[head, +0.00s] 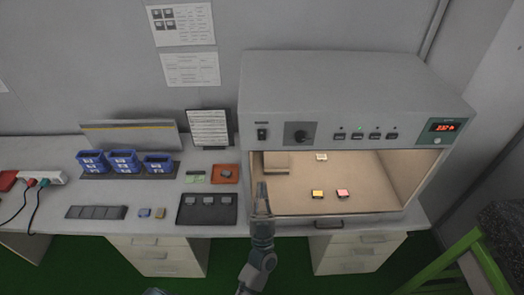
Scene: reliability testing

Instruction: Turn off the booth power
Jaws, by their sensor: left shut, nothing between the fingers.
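The grey test booth (340,85) stands on the right half of the bench, its front open and its inside lit. A black rocker switch (262,134) is at the left end of its front panel, with a black knob (299,134) to its right. I cannot tell which way the rocker is tipped. The red digital display (442,126) at the panel's right end is lit. My left gripper (263,190) is shut and empty, pointing up at the booth's lower left opening, below the switch and apart from it. My right gripper is not in view.
Several small buttons (357,136) line the panel, one with a green light above. Yellow (318,193) and pink (342,194) pieces lie inside the booth. A dark tray (207,221), blue bins (124,162) and a power strip (42,178) are left on the bench.

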